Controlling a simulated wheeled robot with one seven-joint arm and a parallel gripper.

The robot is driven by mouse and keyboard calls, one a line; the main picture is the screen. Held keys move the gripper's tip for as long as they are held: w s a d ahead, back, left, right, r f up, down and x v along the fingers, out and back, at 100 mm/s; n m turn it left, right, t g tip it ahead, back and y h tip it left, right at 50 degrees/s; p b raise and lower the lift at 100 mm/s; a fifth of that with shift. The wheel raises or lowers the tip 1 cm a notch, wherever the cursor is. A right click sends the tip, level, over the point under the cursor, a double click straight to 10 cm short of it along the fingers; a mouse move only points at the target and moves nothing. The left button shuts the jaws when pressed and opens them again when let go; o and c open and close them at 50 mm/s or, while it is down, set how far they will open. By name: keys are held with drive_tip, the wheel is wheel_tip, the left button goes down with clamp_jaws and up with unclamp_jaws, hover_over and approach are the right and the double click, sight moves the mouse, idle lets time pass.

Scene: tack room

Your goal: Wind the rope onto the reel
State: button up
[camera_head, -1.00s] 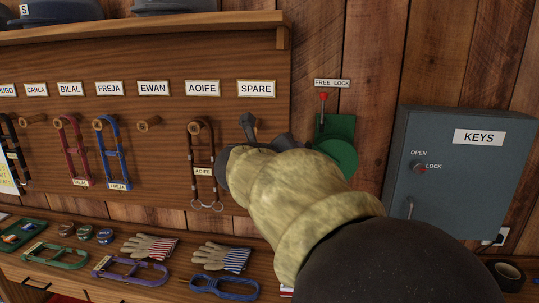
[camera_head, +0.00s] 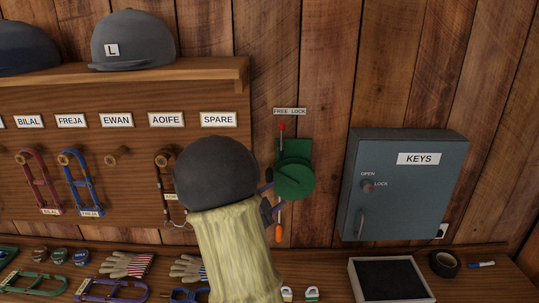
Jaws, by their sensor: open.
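The green round reel (camera_head: 296,183) is mounted on the wooden wall, on a green plate. A lever with a red knob (camera_head: 281,128) stands up above it, below a FREE LOCK label (camera_head: 289,111). An orange handle-like piece (camera_head: 279,232) hangs below the reel; I cannot tell whether it belongs to the reel or the rope. My gripper (camera_head: 268,200) is at the reel's lower left, partly hidden behind my arm. It is open, and I see nothing held in it. I cannot make out any rope clearly.
A grey-blue KEYS cabinet (camera_head: 405,190) juts from the wall at the right. A rack board (camera_head: 120,180) with halters on pegs is at the left. The bench below holds gloves (camera_head: 128,264), a dark-topped tray (camera_head: 390,279) and a tape roll (camera_head: 445,263).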

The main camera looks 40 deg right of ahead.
drive_tip(key=s+a+n+t+y+p, duration=0.1)
drive_tip(key=n+t+p, duration=0.3)
drive_tip(key=n+p, duration=0.6)
drive_tip(key=s+a+n+t+y+p, duration=0.2)
drive_tip(key=a+n+t+p, duration=0.2)
drive_tip(key=n+p, duration=0.7)
drive_tip(key=n+t, duration=0.1)
drive_tip(key=n, duration=0.4)
drive_tip(key=shift+a+r+n+t+y, duration=0.3)
drive_tip(key=shift+a+r+n+y, duration=0.05)
drive_tip(key=shift+n+y, duration=0.05)
drive_tip(key=shift+d+f+b, duration=0.1)
drive_tip(key=shift+b, duration=0.25)
